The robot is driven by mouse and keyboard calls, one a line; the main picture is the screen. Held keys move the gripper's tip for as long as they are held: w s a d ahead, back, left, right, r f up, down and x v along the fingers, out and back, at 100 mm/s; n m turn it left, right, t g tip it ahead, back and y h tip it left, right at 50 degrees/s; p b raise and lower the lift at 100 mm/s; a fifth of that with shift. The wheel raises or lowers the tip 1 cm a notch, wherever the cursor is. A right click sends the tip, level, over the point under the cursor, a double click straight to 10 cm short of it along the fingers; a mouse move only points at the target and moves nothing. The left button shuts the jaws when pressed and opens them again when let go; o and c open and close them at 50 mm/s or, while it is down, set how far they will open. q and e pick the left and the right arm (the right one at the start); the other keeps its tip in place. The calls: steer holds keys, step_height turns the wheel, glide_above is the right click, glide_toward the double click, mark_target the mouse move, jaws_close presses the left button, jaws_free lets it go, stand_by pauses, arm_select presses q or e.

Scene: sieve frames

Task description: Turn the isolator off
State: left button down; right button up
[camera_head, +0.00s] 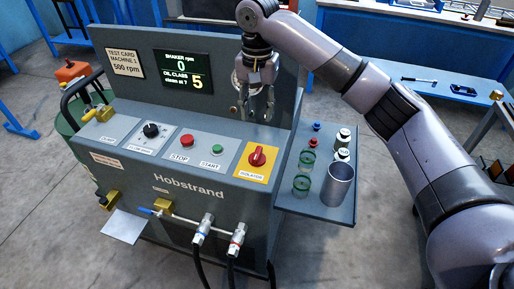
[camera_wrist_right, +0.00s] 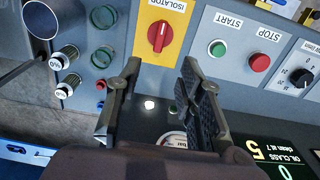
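The isolator is a red rotary knob (camera_head: 257,157) on a yellow plate (camera_head: 246,174) at the right end of the grey machine's sloping panel. In the right wrist view the knob (camera_wrist_right: 160,36) shows upside down beyond my fingertips, its handle roughly in line with the plate's long side. My right gripper (camera_head: 256,116) is above and behind the knob, in front of the upright back panel, apart from the knob. Its two fingers (camera_wrist_right: 160,75) are spread with nothing between them. My left gripper is in neither view.
Left of the isolator are a green START button (camera_head: 217,149), a red STOP button (camera_head: 187,140) and a black dial (camera_head: 151,130). A side shelf (camera_head: 318,208) on the right holds a metal cup (camera_head: 338,186), green rings and small bottles. The display (camera_head: 183,75) reads shaker 0.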

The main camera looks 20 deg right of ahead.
mark_target(257, 152)
step_height(257, 152, down, 14)
steer(key=shift+w+f, duration=0.15)
steer(key=shift+f, duration=0.1)
steer(key=shift+c, duration=0.5)
jaws_close()
